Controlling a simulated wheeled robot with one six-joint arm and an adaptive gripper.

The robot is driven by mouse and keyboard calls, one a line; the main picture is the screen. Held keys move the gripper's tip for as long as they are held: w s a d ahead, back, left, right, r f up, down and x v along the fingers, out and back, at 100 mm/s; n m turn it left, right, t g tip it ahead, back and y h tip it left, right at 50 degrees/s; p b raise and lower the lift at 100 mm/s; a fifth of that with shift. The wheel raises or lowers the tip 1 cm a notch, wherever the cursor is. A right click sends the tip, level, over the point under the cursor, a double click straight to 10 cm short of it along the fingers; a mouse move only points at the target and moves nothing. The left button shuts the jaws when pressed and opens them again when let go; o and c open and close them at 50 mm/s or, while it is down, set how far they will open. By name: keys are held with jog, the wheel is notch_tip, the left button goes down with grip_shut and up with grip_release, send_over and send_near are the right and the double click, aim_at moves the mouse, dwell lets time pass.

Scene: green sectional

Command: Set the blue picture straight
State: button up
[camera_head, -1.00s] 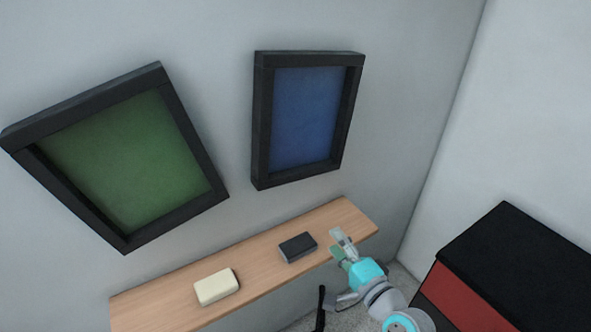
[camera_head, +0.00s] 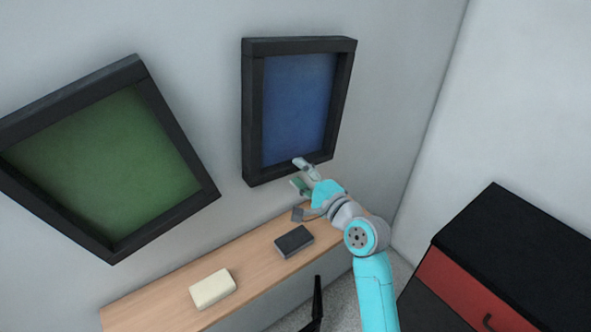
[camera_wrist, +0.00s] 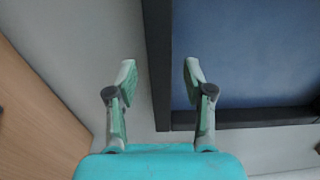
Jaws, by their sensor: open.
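The blue picture (camera_head: 297,105) hangs on the wall in a thick black frame, right of centre in the head view. Its exact tilt is hard to judge from this slanted angle. My gripper (camera_head: 298,174) is open and in front of the frame's lower edge, towards its lower right corner. In the wrist view the blue picture (camera_wrist: 240,55) fills the upper right. There my open fingers (camera_wrist: 160,70) stand either side of one black frame bar, near a frame corner. Contact cannot be told.
A green picture (camera_head: 105,165) hangs clearly tilted at the left. Below is a wooden shelf (camera_head: 165,298) with a dark block (camera_head: 293,241) and a cream block (camera_head: 212,288). A black and red cabinet (camera_head: 510,245) stands at the right. The wall right of the blue picture is bare.

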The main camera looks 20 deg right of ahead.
jog(key=shift+x, duration=1.15)
grip_shut()
jog(key=shift+d, duration=0.1)
